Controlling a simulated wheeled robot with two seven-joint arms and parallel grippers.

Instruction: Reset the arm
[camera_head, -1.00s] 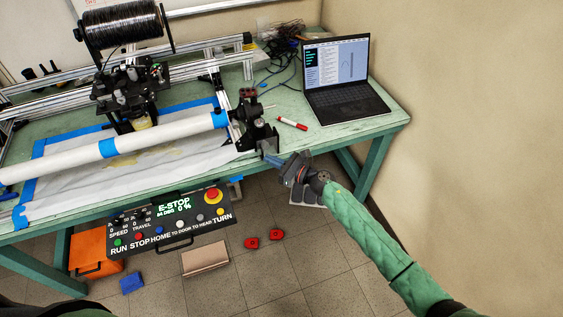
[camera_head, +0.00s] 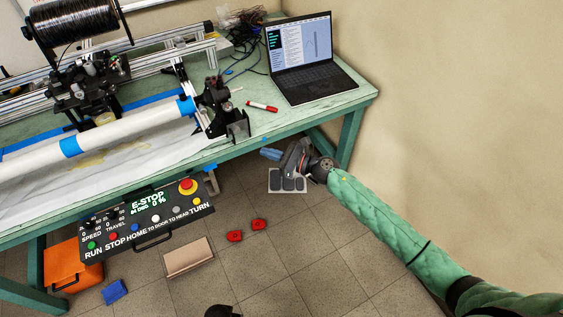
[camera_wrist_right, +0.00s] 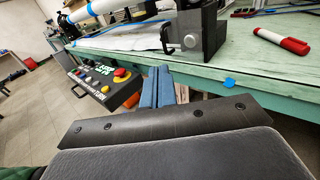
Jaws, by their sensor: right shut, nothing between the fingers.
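My right gripper (camera_head: 270,154) is in the head view, at the end of my green-sleeved right arm (camera_head: 385,220). It hangs in front of and just below the table's front edge, near the right end of the winding machine. In the right wrist view its blue fingers (camera_wrist_right: 157,87) lie side by side, shut and empty. The green table (camera_head: 330,103) stands behind it, apart from the fingers.
The control panel (camera_head: 148,218) with a red E-stop knob hangs from the table front, left of my right gripper. The laptop (camera_head: 308,62) and a red marker (camera_head: 261,106) lie on the tabletop. A pedal (camera_head: 287,181) is on the floor below.

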